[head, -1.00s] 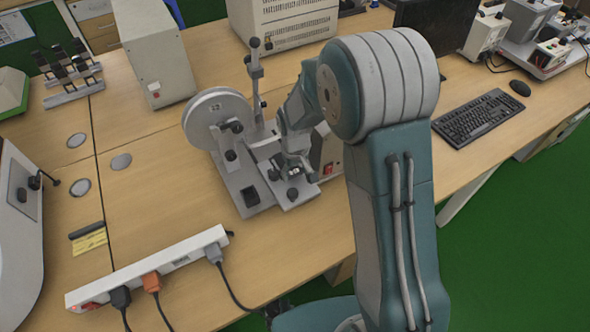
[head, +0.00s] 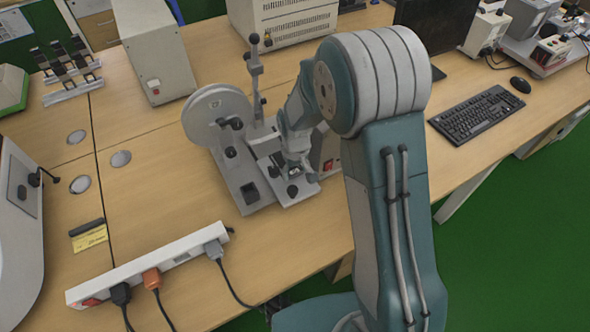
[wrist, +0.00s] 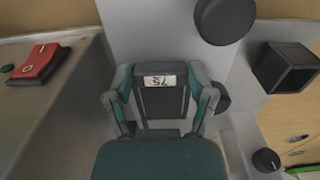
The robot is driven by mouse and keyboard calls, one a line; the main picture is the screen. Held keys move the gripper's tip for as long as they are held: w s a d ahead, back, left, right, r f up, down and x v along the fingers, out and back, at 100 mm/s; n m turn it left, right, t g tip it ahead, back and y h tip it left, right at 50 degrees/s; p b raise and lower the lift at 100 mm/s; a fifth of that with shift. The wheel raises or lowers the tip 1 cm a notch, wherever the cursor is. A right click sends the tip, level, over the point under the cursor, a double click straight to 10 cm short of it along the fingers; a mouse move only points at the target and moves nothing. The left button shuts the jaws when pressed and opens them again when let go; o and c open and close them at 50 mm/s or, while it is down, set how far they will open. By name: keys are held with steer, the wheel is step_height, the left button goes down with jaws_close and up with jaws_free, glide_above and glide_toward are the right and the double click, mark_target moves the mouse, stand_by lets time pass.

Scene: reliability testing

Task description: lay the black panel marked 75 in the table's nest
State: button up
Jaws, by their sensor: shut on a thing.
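The panel is hard to make out there. A grey plate lies behind the panel in the wrist view. The nest is not clearly visible, and I cannot tell whether the panel touches the table.
A black open square box (wrist: 287,68) and round black knobs (wrist: 222,20) stand close to my gripper. A unit with a red switch (wrist: 38,64) is at the left in the wrist view. A power strip (head: 150,266) lies in front of the machine. Bare wood is at its left.

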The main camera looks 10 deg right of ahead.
stand_by(0.3)
steer(key=o, duration=1.1)
steer(key=shift+r, duration=3.55)
